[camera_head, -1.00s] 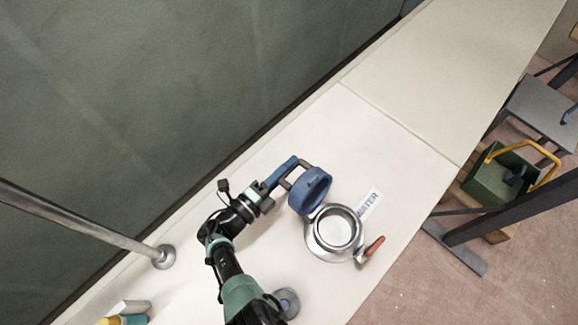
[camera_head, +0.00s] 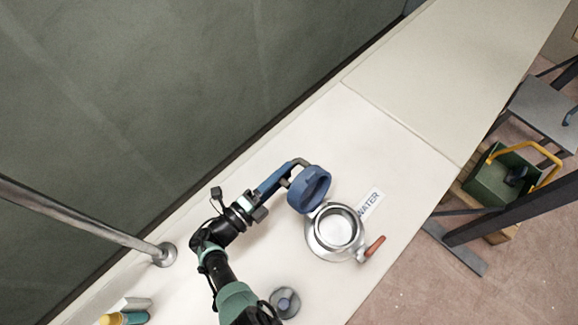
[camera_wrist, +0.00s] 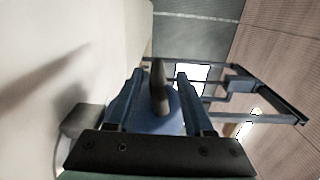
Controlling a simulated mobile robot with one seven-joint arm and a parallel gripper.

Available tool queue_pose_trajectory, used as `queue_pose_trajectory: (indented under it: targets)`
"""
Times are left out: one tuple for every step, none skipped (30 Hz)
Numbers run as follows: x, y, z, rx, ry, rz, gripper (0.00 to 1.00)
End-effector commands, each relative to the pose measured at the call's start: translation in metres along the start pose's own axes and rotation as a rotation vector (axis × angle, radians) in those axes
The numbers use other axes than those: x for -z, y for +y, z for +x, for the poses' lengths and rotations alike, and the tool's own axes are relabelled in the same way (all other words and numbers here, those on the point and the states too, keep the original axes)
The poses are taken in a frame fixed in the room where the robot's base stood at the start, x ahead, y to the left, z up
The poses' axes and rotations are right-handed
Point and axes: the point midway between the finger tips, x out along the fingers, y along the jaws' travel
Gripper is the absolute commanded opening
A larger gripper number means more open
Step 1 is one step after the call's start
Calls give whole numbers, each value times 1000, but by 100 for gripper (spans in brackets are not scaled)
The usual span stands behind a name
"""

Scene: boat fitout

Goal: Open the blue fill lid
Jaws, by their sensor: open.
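The blue fill lid (camera_head: 311,190) stands swung up on the upper left side of the metal fill neck (camera_head: 338,229), whose round mouth is uncovered. The lid's hinge side meets the neck's rim. My gripper (camera_head: 291,170) is at the lid's handle, left of the lid. In the wrist view my gripper (camera_wrist: 160,88) has its two blue fingers apart, with a dark grey handle bar (camera_wrist: 160,85) between them and the blue lid (camera_wrist: 173,112) behind it. I see a gap on either side of the bar.
A red-handled lever (camera_head: 374,246) sticks out at the neck's right. A WATER label (camera_head: 369,203) lies beside the neck. A round grey fitting (camera_head: 285,302) is on the white deck below it. A metal post (camera_head: 165,254) stands at left. The upper deck (camera_head: 440,75) is clear.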

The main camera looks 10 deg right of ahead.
Motion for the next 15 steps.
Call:
queue_pose_trajectory:
  targets:
    - [-1,0,-13,-1,-8,0,52]
    - [-1,0,-20,-1,-7,-1,52]
    - [-1,0,-30,-1,-7,-2,52]
    - [-1,1,-37,-1,-8,-1,52]
    - [-1,1,-44,-1,-7,-1,52]
    - [-1,1,-52,-1,-7,-1,52]
    - [0,1,-59,-1,-6,-2,52]
    - [-1,2,-65,-1,-7,-2,52]
    - [0,2,-72,-1,-6,-1,52]
    - [0,2,-77,-2,-6,-1,52]
    - [0,2,-82,-1,-5,-1,52]
    - [0,2,-87,-2,-4,-1,52]
    - [0,2,-90,-2,-3,-2,52]
    - [0,2,-94,-1,-3,-2,52]
    - [0,2,-97,-1,-2,-2,52]
